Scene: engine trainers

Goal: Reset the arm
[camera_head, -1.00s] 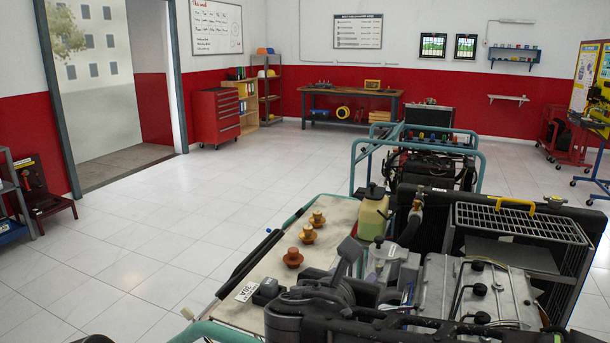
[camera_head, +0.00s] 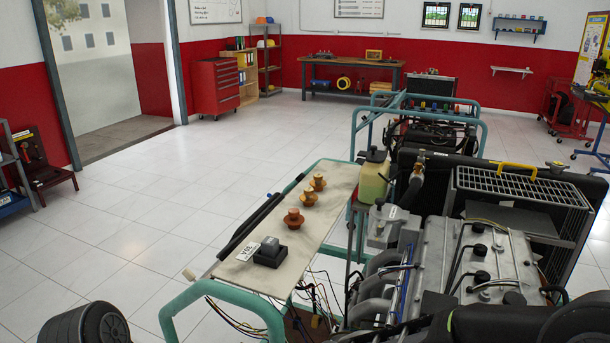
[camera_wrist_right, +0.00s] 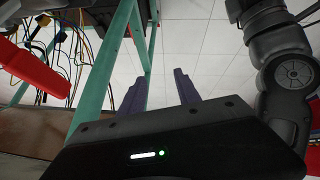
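My right gripper (camera_wrist_right: 157,88) is in the right wrist view, with two dark purple fingers apart and nothing between them. A teal frame post (camera_wrist_right: 97,85) stands close to its left finger. In the head view neither gripper shows. A dark rounded part of mine (camera_head: 92,324) is at the lower left edge, and dark arm parts fill the lower right edge. The engine trainer (camera_head: 480,265) stands in front of me. Its pale board (camera_head: 288,233) carries several copper-coloured knobs and a small black box (camera_head: 270,252).
Loose wires (camera_head: 320,295) hang below the board's front side and also show in the wrist view (camera_wrist_right: 65,50). A coolant bottle (camera_head: 373,178) and a black radiator with a grille (camera_head: 520,186) rise from the trainer. Open tiled floor (camera_head: 130,215) lies to the left.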

